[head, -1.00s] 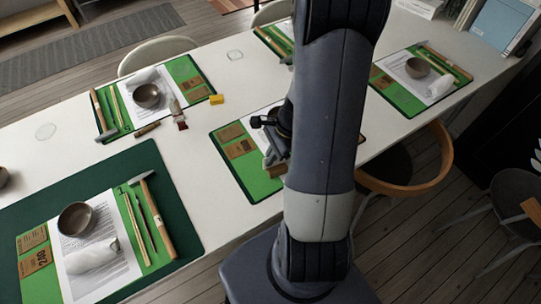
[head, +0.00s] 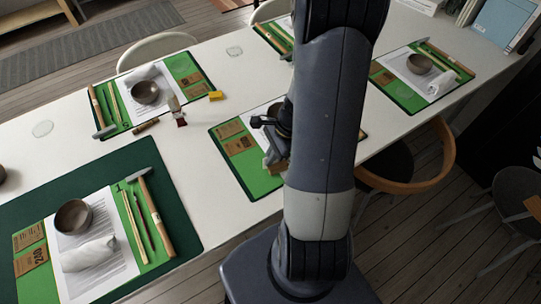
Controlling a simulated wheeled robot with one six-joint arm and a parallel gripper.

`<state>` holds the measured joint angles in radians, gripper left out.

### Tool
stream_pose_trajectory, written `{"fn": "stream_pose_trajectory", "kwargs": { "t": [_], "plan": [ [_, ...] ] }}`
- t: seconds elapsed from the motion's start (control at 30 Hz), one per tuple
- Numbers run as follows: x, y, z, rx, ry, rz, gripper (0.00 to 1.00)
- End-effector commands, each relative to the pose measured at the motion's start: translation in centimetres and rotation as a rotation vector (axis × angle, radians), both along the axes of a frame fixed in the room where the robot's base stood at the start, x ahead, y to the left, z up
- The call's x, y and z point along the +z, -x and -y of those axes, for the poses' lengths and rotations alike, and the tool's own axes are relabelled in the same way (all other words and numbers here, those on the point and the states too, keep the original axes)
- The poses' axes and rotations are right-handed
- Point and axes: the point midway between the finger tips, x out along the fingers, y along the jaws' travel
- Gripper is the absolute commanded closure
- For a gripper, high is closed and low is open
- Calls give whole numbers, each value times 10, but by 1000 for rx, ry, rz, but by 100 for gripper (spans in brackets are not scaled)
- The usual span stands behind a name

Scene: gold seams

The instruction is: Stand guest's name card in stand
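Brown cards lie flat on the green place mats. Two of them, an upper card (head: 230,129) and a lower card (head: 240,145), are on the middle mat (head: 262,186) beside my arm. A brown card with "249"-like print (head: 31,260) lies on the near left mat. My gripper (head: 272,150) is over the middle mat, mostly hidden behind my arm. Whether its fingers are open or hold anything cannot be told. A small light wooden piece (head: 275,166) shows just below it, partly hidden; I cannot tell if it is a card stand.
The white table (head: 185,165) carries several place settings with bowls, papers and tools. A yellow block (head: 215,96) and a brush (head: 178,112) lie by the upper left mat (head: 124,125). Books (head: 500,22) are at top right.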

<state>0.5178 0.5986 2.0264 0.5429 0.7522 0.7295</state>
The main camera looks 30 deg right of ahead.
Motion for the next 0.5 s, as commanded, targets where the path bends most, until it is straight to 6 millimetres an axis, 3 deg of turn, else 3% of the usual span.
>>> {"fn": "stream_pose_trajectory", "kwargs": {
  "t": [0.1,0.4,0.5],
  "plan": [
    [0,0,0,0,0,0,98],
    [0,0,0,0,0,0,73],
    [0,0,0,0,0,0,73]
  ]
}}
